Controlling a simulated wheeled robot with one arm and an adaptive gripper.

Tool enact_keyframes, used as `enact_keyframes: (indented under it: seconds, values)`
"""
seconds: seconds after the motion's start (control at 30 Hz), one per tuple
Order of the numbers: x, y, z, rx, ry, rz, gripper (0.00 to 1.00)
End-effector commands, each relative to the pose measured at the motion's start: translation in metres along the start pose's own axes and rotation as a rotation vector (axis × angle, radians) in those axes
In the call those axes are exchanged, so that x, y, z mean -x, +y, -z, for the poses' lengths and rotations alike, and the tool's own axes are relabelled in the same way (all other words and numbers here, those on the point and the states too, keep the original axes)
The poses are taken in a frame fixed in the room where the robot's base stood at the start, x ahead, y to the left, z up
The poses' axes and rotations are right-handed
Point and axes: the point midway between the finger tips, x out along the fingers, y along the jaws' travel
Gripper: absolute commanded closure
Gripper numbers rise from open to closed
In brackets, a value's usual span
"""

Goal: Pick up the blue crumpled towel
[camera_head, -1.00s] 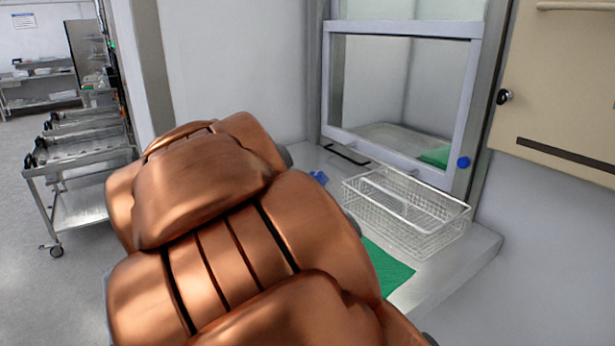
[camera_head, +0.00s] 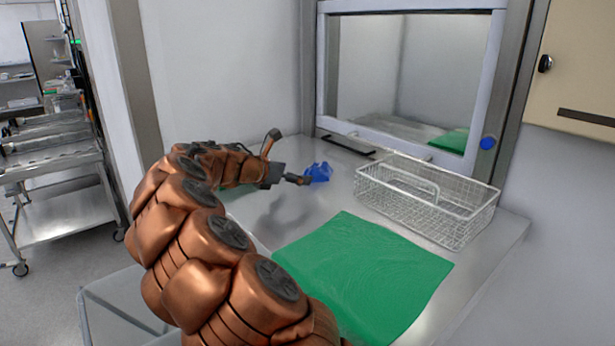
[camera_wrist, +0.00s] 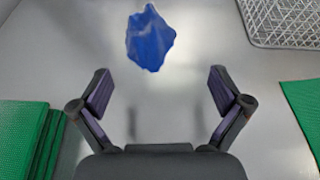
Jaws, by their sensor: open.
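The blue crumpled towel (camera_head: 318,172) lies on the steel counter near the back wall, left of the wire basket. In the wrist view the towel (camera_wrist: 150,38) is a small blue heap at the top, ahead of the fingertips and roughly centred between them, slightly to the left. My gripper (camera_wrist: 158,88) is open and empty, with its two fingers spread apart. In the head view my gripper (camera_head: 300,180) is just left of the towel. Whether it touches the towel is unclear there, but the wrist view shows them apart.
A wire basket (camera_head: 432,212) stands right of the towel. A flat green cloth (camera_head: 365,268) lies on the counter (camera_head: 490,268) in front. Folded green cloths (camera_wrist: 25,140) show at left in the wrist view. A framed window (camera_head: 410,80) stands behind the basket.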

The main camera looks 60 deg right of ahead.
Motion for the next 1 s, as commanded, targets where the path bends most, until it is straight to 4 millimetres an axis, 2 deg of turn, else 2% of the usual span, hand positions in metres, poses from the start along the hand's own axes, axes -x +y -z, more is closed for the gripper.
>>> enact_keyframes:
  seconds: [0.2,0.57,1.0]
  values:
    - [-0.01,0.011,0.003,0.049,-0.012,-0.017,0.0]
    - [-0.032,0.013,0.002,0.046,-0.012,-0.02,0.0]
    - [-0.074,0.016,0.0,0.044,-0.01,-0.016,0.0]
